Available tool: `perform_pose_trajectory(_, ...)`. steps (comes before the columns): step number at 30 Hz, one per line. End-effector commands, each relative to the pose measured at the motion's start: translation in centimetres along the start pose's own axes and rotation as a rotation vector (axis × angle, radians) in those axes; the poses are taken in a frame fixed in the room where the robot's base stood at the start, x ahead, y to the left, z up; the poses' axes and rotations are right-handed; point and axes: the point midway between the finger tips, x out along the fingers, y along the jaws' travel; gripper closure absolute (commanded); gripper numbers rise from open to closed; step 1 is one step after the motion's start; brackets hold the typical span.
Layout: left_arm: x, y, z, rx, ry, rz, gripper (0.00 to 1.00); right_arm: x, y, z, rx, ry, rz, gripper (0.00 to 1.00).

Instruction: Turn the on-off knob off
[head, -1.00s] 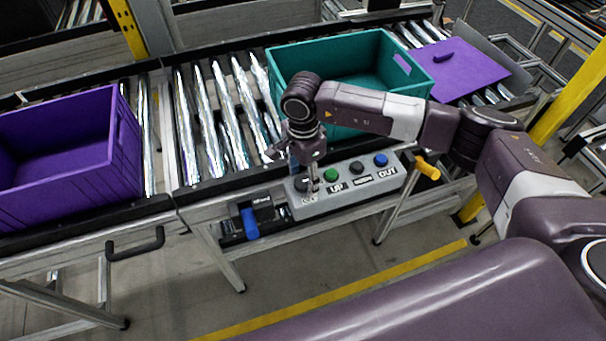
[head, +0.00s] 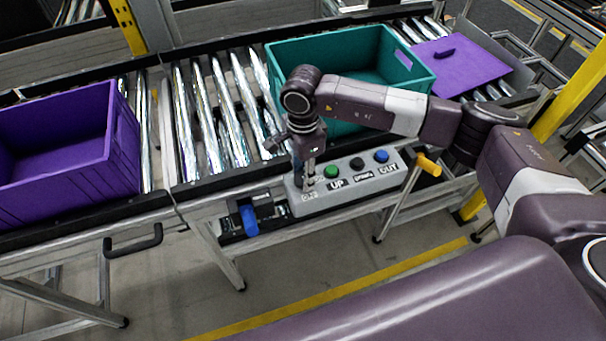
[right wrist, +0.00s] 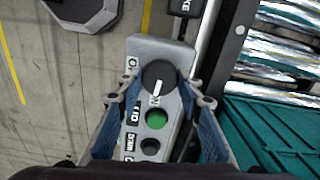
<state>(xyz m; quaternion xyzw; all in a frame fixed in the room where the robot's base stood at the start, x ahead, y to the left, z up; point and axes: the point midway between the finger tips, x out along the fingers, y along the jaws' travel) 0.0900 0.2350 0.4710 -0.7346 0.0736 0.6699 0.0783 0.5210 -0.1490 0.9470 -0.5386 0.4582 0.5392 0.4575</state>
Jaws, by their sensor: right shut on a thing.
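The grey control box (head: 345,193) is fixed to the conveyor's front side. The black round on-off knob (right wrist: 159,77) with a white pointer line sits at one end of it, and the line points toward the green button side in the right wrist view. My right gripper (head: 307,180) reaches down onto this end of the box; in the right wrist view its fingers (right wrist: 161,90) stand on both sides of the knob and are shut on it. In the head view the gripper mostly hides the knob. My left gripper is in neither view.
Beside the knob are a green button (head: 331,171), a black button (head: 357,164) and a blue button (head: 381,156). A blue handle (head: 249,220) lies left of the box. A teal crate (head: 345,47), purple crate (head: 60,160) and purple panel (head: 455,68) are on the rollers.

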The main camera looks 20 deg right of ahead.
Motion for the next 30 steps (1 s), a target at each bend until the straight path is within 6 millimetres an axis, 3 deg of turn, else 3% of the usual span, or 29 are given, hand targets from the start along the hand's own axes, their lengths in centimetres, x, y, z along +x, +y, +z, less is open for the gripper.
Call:
perform_pose_trajectory(12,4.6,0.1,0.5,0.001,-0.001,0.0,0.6,0.4,-0.1,0.0,0.354,-0.001,-0.005,0.91)
perform_pose_trajectory(30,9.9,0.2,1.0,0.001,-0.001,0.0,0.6,0.3,-0.1,0.0,0.924,-0.002,-0.004,0.91)
